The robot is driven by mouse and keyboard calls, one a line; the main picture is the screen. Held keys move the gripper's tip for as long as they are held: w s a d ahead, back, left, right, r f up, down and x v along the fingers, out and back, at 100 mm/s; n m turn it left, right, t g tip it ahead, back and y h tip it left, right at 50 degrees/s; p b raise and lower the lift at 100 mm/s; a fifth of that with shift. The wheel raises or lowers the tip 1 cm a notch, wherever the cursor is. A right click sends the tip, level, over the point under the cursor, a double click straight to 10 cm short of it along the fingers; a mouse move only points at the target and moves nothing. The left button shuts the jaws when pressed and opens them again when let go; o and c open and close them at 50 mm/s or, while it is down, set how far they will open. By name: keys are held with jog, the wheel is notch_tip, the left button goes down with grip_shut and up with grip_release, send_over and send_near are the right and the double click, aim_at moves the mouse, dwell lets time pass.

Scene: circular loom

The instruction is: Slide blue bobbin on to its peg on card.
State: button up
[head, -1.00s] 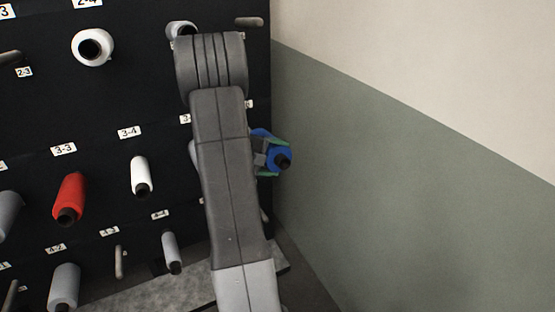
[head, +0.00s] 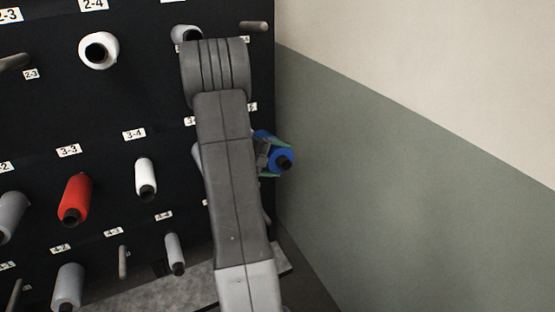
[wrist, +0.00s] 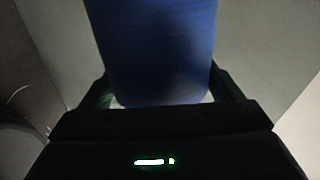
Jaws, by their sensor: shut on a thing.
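The blue bobbin (head: 283,159) is at the right edge of the black peg card (head: 120,110), partly behind my arm in the head view. My gripper (head: 272,160) is shut on the bobbin, with a green-tinged finger on each side. In the wrist view the blue bobbin (wrist: 155,50) fills the upper middle between the fingers of my gripper (wrist: 160,95). The peg behind the bobbin is hidden, so I cannot tell whether the bobbin is around a peg.
A red bobbin (head: 75,199), a white bobbin (head: 146,178) and several grey or white ones stick out of the card. Bare pegs show at the upper right (head: 253,26) and low down (head: 123,262). A green and cream wall (head: 400,170) stands close on the right.

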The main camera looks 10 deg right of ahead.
jog(key=shift+w+a+f+p, duration=0.15)
jog(key=shift+w+a, duration=0.15)
jog(key=shift+w, duration=0.45)
jog(key=shift+w+a+p, duration=0.2)
jog(key=shift+w+a, duration=0.05)
jog(key=shift+w, duration=0.55)
jog(key=shift+w+a+f+p, duration=0.15)
jog(key=shift+w+a, duration=0.15)
jog(key=shift+w, duration=0.45)
jog(key=shift+w+a, duration=0.1)
jog(key=shift+w, duration=0.25)
jog(key=o, duration=1.5)
jog(key=shift+s+f, duration=0.1)
jog(key=v, duration=0.7)
jog(key=shift+a+r, duration=0.2)
jog(key=shift+r, duration=0.05)
